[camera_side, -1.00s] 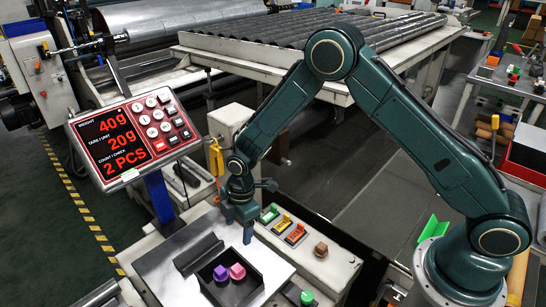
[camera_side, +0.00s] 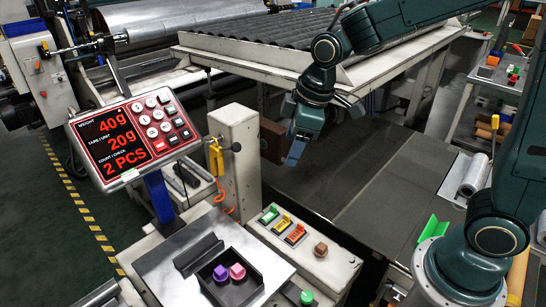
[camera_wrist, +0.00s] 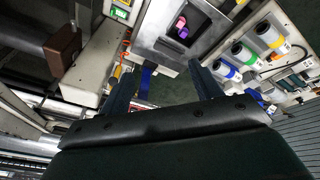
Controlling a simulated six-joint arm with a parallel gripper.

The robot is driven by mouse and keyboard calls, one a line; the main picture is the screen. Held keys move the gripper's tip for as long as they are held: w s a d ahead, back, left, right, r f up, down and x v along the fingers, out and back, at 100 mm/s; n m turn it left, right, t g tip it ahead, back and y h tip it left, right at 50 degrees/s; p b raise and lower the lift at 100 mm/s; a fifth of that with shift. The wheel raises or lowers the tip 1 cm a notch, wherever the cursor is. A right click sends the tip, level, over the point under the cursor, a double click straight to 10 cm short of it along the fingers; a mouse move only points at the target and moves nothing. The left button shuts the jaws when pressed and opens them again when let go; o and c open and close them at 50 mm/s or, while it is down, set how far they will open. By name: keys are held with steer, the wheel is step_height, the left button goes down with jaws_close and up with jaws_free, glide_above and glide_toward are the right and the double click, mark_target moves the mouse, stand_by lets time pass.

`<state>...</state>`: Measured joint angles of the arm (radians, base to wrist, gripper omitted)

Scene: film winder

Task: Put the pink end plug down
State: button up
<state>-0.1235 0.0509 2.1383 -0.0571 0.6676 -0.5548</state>
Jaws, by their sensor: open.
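The pink end plug (camera_side: 237,271) lies in a dark open tray (camera_side: 246,291) on the scale's metal plate, touching or close beside a purple end plug (camera_side: 220,273). Both plugs also show small in the wrist view, the pink one (camera_wrist: 181,22) and the purple one (camera_wrist: 183,33). My gripper (camera_side: 294,155) is open and empty, high up and well to the right of the tray, above the dark floor and belt area. In the wrist view its two fingers (camera_wrist: 163,88) stand wide apart with nothing between them.
The scale display (camera_side: 134,137) reads 40g, 20g and 2 PCS. A pale post (camera_side: 238,165) stands between my gripper and the tray. A button panel (camera_side: 296,234) lies right of the tray. A roller table (camera_side: 300,45) is behind my gripper.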

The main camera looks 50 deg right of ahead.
steer(key=s+d+r+m+t, duration=0.1)
steer(key=s+d+r+m, duration=0.1)
steer(key=s, duration=0.4)
steer(key=s+d+r+m, duration=0.2)
steer(key=s+m, duration=0.1)
steer(key=s, duration=0.4)
steer(key=s+d+r+m+t, duration=0.1)
steer(key=s+d+r+m, duration=0.1)
steer(key=s, duration=0.4)
steer(key=shift+s+r+m+t+h, duration=0.15)
steer(key=shift+r+m+t+h, duration=0.15)
steer(key=shift+r+m+h, duration=0.25)
steer(key=shift+f, duration=0.1)
